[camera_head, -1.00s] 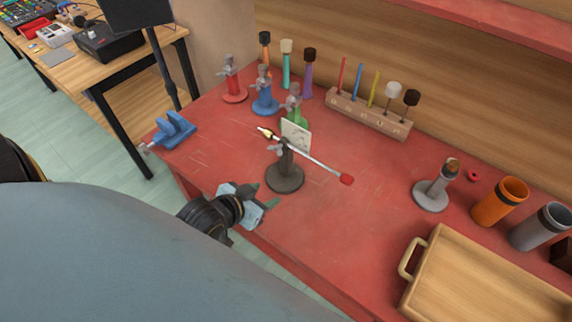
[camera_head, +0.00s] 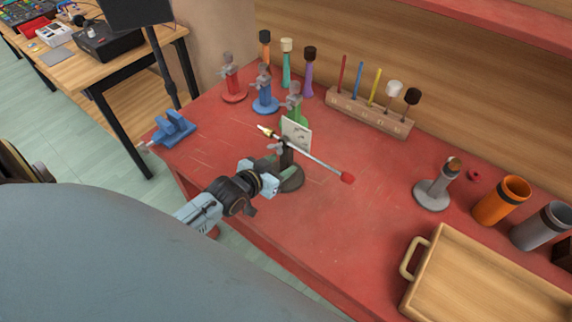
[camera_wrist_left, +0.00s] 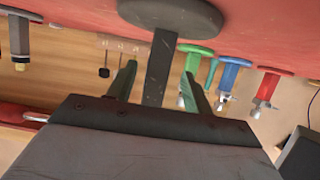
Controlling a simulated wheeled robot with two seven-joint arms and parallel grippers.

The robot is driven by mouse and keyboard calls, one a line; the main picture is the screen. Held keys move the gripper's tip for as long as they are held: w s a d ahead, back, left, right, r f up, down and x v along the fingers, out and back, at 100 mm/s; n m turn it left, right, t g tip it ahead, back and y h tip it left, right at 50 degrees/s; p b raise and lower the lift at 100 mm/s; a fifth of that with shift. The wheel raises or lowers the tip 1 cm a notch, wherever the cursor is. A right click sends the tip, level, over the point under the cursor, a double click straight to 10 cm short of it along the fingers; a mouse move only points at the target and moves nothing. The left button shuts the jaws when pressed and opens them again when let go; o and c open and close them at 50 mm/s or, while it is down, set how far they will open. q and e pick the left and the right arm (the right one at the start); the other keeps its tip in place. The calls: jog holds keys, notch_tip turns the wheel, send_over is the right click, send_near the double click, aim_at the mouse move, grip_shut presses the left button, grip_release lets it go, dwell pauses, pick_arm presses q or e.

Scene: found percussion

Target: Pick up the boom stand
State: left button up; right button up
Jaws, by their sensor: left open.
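The boom stand (camera_head: 291,179) stands upright on the red table, with a dark round base, a dark post and a thin light boom with a red tip, tilted down to the right. My left gripper (camera_head: 272,174) is at the post from the front left and hides part of it and of the base. In the left wrist view the gripper (camera_wrist_left: 160,88) is open, its two green-tipped fingers on either side of the stand's dark post (camera_wrist_left: 159,70). The dark base (camera_wrist_left: 172,14) shows at the top of that view. My right gripper is not in view.
Red, blue and green stands (camera_head: 265,98) are behind the boom stand, with the green one close behind. A blue clamp (camera_head: 173,130) sits at the table's left corner. A wooden tray (camera_head: 478,284) and a grey stand (camera_head: 434,192) are to the right. The table in front is clear.

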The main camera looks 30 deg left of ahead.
pick_arm(q)
jog(key=x, duration=0.4)
jog(key=shift+w+d, duration=0.2)
jog(key=shift+w, duration=0.2)
grip_shut()
